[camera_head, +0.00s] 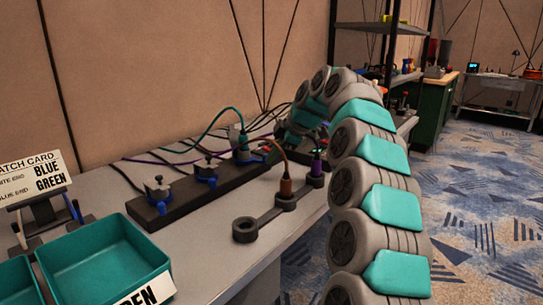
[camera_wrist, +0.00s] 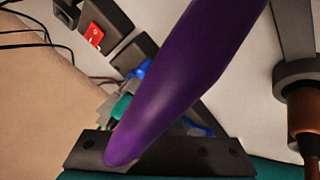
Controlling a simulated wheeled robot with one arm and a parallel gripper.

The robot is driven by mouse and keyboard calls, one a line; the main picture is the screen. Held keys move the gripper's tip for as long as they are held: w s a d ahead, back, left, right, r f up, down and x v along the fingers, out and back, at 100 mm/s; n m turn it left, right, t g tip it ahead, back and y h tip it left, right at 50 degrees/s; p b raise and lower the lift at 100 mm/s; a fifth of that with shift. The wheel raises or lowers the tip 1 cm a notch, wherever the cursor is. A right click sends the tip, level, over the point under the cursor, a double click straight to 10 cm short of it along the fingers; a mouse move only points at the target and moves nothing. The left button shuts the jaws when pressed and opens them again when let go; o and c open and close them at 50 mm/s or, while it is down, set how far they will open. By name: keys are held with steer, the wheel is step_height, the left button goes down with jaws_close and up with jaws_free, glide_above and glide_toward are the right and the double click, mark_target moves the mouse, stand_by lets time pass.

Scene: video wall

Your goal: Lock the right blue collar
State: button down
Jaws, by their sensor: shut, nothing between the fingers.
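In the head view a dark strip (camera_head: 185,197) on the grey table carries three sockets with blue collars. The right blue collar (camera_head: 243,154) is the farthest, with a teal plug and cable above it. The middle blue collar (camera_head: 206,172) and left blue collar (camera_head: 160,208) are nearer. I cannot tell whether any collar is locked. My gripper (camera_wrist: 170,152) is shut and empty; the head view mostly hides it behind my arm near the strip's far end. In the wrist view a large purple shape (camera_wrist: 185,85) blocks the middle, with blue parts (camera_wrist: 140,69) partly showing behind.
A ringed dark holder (camera_head: 245,231) carries an orange plug (camera_head: 286,187) and a purple plug (camera_head: 317,166) beside my arm. Several cables run along the wall. A teal tray (camera_head: 105,262) and a patch card (camera_head: 32,180) are at left.

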steer(key=shift+s, duration=0.1)
steer(key=shift+s+a+b, duration=0.35)
steer(key=shift+a+b, duration=0.05)
steer(key=shift+a, duration=0.2)
steer(key=shift+s, duration=0.1)
